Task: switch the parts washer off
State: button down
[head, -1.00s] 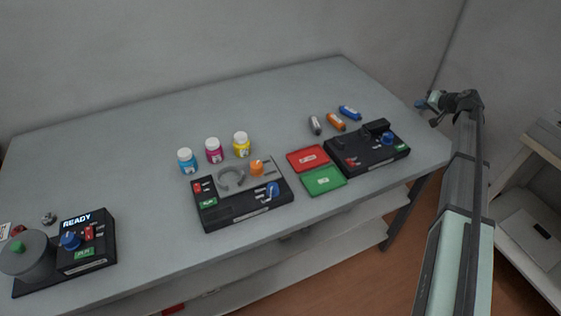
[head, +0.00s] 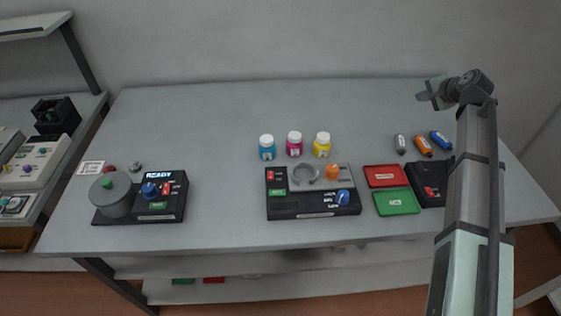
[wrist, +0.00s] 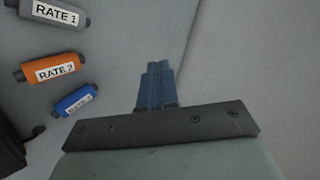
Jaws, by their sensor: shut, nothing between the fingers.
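No label reading "parts washer" can be made out. At the left of the table, a black machine (head: 160,206) has a lit READY display (head: 159,175), a blue knob (head: 150,191), a red and a green button, and a grey drum (head: 113,198) with a green top. A middle black machine (head: 312,205) has red and green buttons, a grey ring, an orange knob and a blue knob. A right machine (head: 427,176) is partly hidden behind my arm. My gripper (head: 424,94) is shut and empty above the table's right part; its fingertips show in the wrist view (wrist: 158,68).
Blue, magenta and yellow bottles (head: 294,144) stand behind the middle machine. Red and green trays (head: 397,202) lie to its right. Grey, orange and blue cartridges (head: 422,146) lie near my arm; the wrist view shows their RATE labels. A side shelf (head: 30,190) holds other devices at left.

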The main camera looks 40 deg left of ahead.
jog(key=s+a+f+g+h, duration=0.2)
jog(key=s+a+h, duration=0.1)
jog(key=s+a, duration=2.05)
notch_tip(320, 180, up, 3)
jog(key=m+t, duration=0.1)
jog(key=t, duration=0.5)
send_over(165, 190)
jog(key=s+d, duration=0.1)
jog(key=shift+s+d, duration=0.1)
jog(key=shift+s, duration=0.1)
jog(key=shift+f, duration=0.1)
jog(key=shift+w+a+f, duration=0.2)
jog(key=shift+f, duration=1.2)
jog(key=shift+w+a+f, duration=0.2)
jog(key=shift+w+f, duration=0.05)
jog(key=shift+f, duration=1.15)
jog(key=shift+w+a+f, duration=0.2)
jog(key=shift+f, duration=1.2)
